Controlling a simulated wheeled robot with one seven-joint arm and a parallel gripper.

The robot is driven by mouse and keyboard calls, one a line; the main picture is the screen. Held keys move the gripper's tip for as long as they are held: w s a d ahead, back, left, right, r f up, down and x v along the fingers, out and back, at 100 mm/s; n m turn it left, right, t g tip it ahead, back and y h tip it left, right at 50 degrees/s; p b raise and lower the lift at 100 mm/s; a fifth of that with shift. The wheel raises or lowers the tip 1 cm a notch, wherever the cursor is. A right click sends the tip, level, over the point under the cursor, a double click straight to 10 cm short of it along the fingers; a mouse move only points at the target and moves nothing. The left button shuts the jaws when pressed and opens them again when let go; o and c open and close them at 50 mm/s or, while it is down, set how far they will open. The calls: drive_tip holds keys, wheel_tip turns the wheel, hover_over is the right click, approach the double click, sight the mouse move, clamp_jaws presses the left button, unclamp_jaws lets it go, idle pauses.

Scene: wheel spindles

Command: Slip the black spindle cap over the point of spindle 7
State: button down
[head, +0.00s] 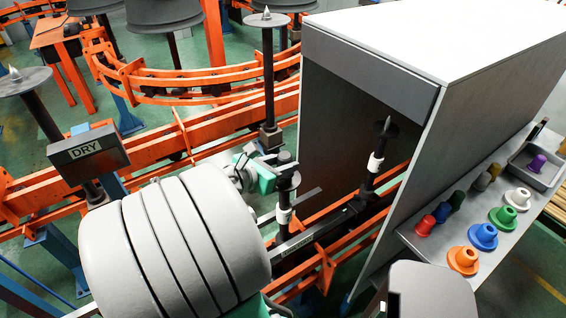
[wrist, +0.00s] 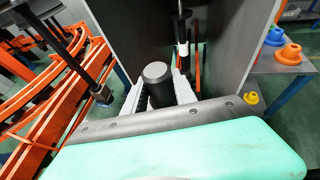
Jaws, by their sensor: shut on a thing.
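My gripper (head: 272,161) is shut on the black spindle cap (head: 285,157), at the top of the near spindle (head: 284,215) with a white band. In the wrist view the cap (wrist: 158,84) is a dark cylinder, its round top up, between the two fingers of my gripper (wrist: 160,92). The cap appears upright and in line with the near spindle, just above its disc (head: 291,181). The spindle's point is hidden, and I cannot tell whether the cap is around it or above it. I can read no number 7 on any spindle.
Another white-banded spindle (head: 375,162) with a bare point stands inside the grey booth (head: 460,40); it also shows in the wrist view (wrist: 183,48). Coloured caps, including an orange one (head: 463,260), stand on the shelf at right. A DRY sign (head: 88,152) stands left.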

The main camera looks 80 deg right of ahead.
drive_tip(key=shift+f, duration=0.8)
drive_tip(key=c, duration=0.9)
unclamp_jaws()
drive_tip(key=v, duration=0.8)
drive_tip(key=shift+d, duration=0.1)
drive_tip(key=shift+w, duration=0.1)
